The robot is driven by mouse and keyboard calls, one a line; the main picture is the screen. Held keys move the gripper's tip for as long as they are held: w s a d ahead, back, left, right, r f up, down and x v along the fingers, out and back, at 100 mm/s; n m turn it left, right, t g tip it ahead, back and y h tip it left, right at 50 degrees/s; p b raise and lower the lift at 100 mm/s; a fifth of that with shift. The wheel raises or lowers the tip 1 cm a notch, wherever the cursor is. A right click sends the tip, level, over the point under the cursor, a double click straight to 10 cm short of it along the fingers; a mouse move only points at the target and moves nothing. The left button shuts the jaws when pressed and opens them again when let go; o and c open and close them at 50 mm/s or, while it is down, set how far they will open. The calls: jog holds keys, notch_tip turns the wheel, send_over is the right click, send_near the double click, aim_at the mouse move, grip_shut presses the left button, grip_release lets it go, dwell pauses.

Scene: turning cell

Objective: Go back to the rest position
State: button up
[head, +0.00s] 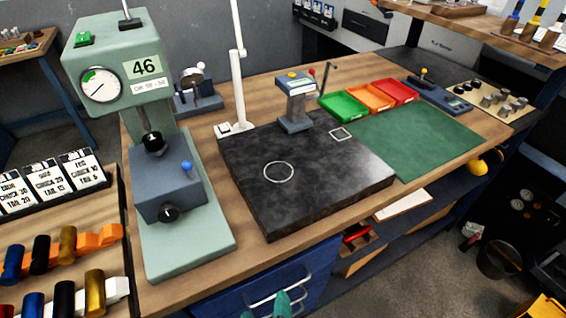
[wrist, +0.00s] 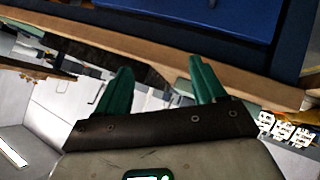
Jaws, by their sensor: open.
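My gripper (wrist: 160,88) shows in the wrist view with its two green fingers apart and nothing between them. In the head view the green fingertips of my gripper (head: 266,304) show at the bottom edge, in front of the blue drawer front (head: 275,285) and below the bench top. The rest of the arm is out of the head view. In the wrist view a blue panel (wrist: 225,15) and a wooden edge (wrist: 150,45) lie beyond the fingers.
On the wooden bench stand a green press with a gauge (head: 140,130), a black plate (head: 320,185), a green mat (head: 415,140) and red, orange and green trays (head: 343,104). A side table with coloured cylinders (head: 68,245) is at left.

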jog(key=d+f+m+g+h, duration=0.1)
jog(key=d+f+m+g, duration=0.3)
jog(key=d, duration=0.6)
jog(key=d+f+g+h, duration=0.1)
jog(key=d+f, duration=0.4)
jog(key=d, duration=0.5)
jog(key=s+d+f+m+g+y, duration=0.1)
jog(key=s+d+f+m+g, duration=0.3)
jog(key=s+d, duration=0.7)
jog(key=shift+d+f+g+y, duration=0.3)
jog(key=shift+d+f, duration=0.1)
jog(key=shift+f, duration=0.35)
